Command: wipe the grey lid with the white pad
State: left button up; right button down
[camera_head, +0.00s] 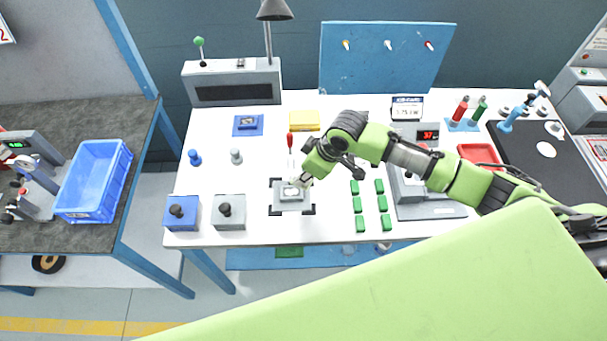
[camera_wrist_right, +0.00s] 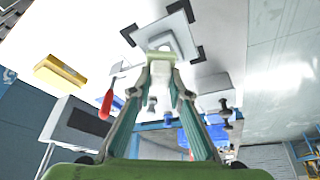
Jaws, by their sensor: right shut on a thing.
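The grey lid (camera_head: 291,197) lies on the white table between black corner marks; it also shows at the top of the right wrist view (camera_wrist_right: 181,31). My right gripper (camera_head: 302,181) reaches in from the right and is low over the lid's right part. In the right wrist view its fingers (camera_wrist_right: 161,66) are shut on the white pad (camera_wrist_right: 160,56), which is at the lid's near part. I cannot tell for sure whether the pad touches the lid. A pale patch shows on the lid. My left gripper is not in view.
A red-handled tool (camera_head: 290,141) lies just behind the lid. A grey block with a black knob (camera_head: 229,213) and a blue one (camera_head: 181,214) stand to the left. Several green blocks (camera_head: 358,204) lie to the right. A yellow block (camera_head: 305,121) is farther back.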

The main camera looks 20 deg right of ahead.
jog(key=shift+r+p, duration=0.7)
jog(key=shift+r, duration=0.55)
jog(key=shift+f, duration=0.1)
